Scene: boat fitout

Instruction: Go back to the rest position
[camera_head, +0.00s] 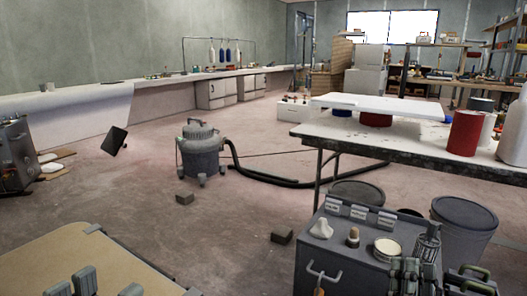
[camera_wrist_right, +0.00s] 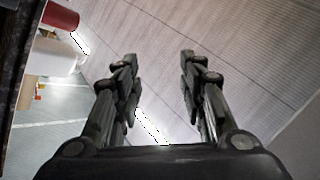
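My right gripper (camera_head: 440,280) shows at the bottom right of the head view, in front of a grey tool cabinet. In the right wrist view its two dark fingers (camera_wrist_right: 160,80) stand well apart and point up toward the ceiling, with nothing between them. My left gripper (camera_head: 105,285) shows only in part at the bottom left edge of the head view, over a tan board. Its dark finger parts are cut off by the frame, so its opening is not clear. I see nothing held in it.
The grey cabinet (camera_head: 345,262) carries small items. A worktable (camera_head: 420,147) at right holds a red can (camera_head: 465,133) and a white jug (camera_head: 516,130). A shop vacuum (camera_head: 201,152) with a black hose stands mid-floor. Small dark blocks (camera_head: 184,198) lie on otherwise open floor.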

